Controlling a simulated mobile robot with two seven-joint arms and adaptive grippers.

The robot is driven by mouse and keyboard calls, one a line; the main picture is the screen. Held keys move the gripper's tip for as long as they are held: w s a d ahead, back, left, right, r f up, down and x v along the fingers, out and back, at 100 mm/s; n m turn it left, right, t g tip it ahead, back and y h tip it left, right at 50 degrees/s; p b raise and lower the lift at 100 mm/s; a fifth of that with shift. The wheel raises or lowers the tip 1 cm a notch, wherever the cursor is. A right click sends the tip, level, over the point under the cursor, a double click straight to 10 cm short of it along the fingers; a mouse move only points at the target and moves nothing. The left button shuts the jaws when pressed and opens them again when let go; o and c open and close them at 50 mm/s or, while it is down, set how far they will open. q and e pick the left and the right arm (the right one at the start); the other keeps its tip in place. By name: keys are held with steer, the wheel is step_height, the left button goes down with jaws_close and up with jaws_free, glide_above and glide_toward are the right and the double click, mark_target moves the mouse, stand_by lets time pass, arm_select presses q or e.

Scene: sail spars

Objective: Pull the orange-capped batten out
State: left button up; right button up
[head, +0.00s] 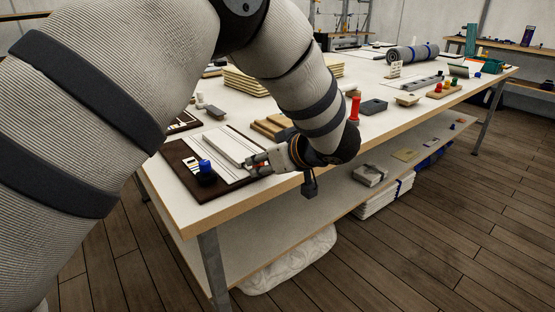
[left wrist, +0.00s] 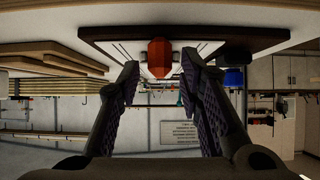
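The orange cap (left wrist: 159,58) shows in the left wrist view at the near edge of a dark board (left wrist: 262,38). The batten's shaft behind it is mostly hidden. In the head view the dark board (head: 178,157) carries a white panel with strips (head: 228,148) at the table's near corner. My left gripper (head: 258,164) is at the board's right edge, level with it. Its two fingers (left wrist: 160,68) are open, one on each side of the cap, and it does not look gripped. A small orange-red patch shows between the fingers in the head view. My right gripper is not in view.
A blue knob (head: 206,172) stands on the board's near part. Wooden blocks (head: 270,126), a red spool (head: 354,110) and a dark grey tray (head: 374,106) lie behind my left wrist. A lower shelf (head: 340,200) runs under the tabletop. The floor in front is clear.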

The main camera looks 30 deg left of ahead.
arm_select(q)
steer(key=shift+w+a+f, duration=0.2)
steer(key=shift+a+f, duration=0.35)
steer(key=shift+f, duration=0.15)
steer(key=shift+a+r, duration=0.1)
steer(key=shift+r, duration=0.2)
jaws_close()
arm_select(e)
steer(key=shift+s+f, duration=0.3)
arm_select(q)
steer(key=shift+s+d, duration=0.3)
steer(key=shift+d, duration=0.6)
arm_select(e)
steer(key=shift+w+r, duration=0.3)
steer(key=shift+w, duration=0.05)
arm_select(q)
steer(key=s+d+p, duration=0.1)
steer(key=s+d, duration=0.3)
steer(key=d, duration=0.5)
steer(key=s+d+p, duration=0.1)
steer(key=s+d, duration=0.3)
steer(key=d, duration=0.6)
steer(key=shift+d, duration=0.25)
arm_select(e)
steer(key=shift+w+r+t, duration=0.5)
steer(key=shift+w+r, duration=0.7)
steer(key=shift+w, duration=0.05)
